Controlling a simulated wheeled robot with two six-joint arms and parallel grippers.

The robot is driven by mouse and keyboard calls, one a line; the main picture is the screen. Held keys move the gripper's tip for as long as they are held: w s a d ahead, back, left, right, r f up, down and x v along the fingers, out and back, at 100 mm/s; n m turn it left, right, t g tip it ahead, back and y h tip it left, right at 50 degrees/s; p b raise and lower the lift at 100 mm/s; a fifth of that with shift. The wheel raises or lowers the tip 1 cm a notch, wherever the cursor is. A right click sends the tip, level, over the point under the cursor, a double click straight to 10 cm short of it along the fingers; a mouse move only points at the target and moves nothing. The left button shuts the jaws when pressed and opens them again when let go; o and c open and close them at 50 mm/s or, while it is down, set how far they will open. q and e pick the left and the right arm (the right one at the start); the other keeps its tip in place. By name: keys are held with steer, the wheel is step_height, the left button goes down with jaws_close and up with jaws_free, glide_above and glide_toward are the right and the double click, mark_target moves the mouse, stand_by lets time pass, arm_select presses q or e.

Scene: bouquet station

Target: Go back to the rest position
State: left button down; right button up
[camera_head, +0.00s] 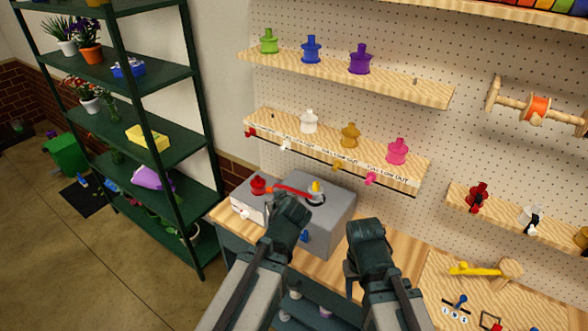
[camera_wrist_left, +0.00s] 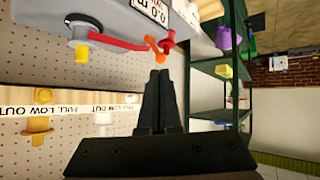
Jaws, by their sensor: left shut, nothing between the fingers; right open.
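My left gripper (camera_head: 294,205) is in front of the grey box machine (camera_head: 326,216) on the workbench. In the left wrist view its two fingers (camera_wrist_left: 160,78) are shut together with nothing between them. Their tips point toward a red bar with an orange end piece (camera_wrist_left: 153,48) and a red knob (camera_wrist_left: 168,40); contact cannot be told. My right gripper (camera_head: 366,232) is open and empty over the wooden benchtop, right of the machine. In the head view the red bar (camera_head: 290,189) runs from the red knob (camera_head: 258,185) across the machine's top.
A pegboard with wooden shelves holds coloured knobbed pieces, such as a purple one (camera_head: 360,60) and a pink one (camera_head: 398,151). A green shelf rack (camera_head: 160,107) with plants stands left. A yellow tool (camera_head: 472,269) lies on the bench at right. Bare benchtop (camera_head: 408,253) shows beside my right gripper.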

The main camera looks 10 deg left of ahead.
arm_select(q)
steer(key=s+d+f+m+g+h+b, duration=0.2)
steer(key=s+d+f+m+g+b, duration=0.2)
steer(key=s+f, duration=0.5)
steer(key=s+d+f+m+g+h+b, duration=0.1)
steer(key=s+d+f+m+g+b, duration=0.4)
steer(key=s+d+f+b, duration=0.3)
step_height(320, 180, down, 4)
steer(key=shift+s+d+f+m+g+h, duration=0.1)
steer(key=shift+s+d+m+g+h, duration=0.25)
steer(key=shift+s+d+m, duration=0.45)
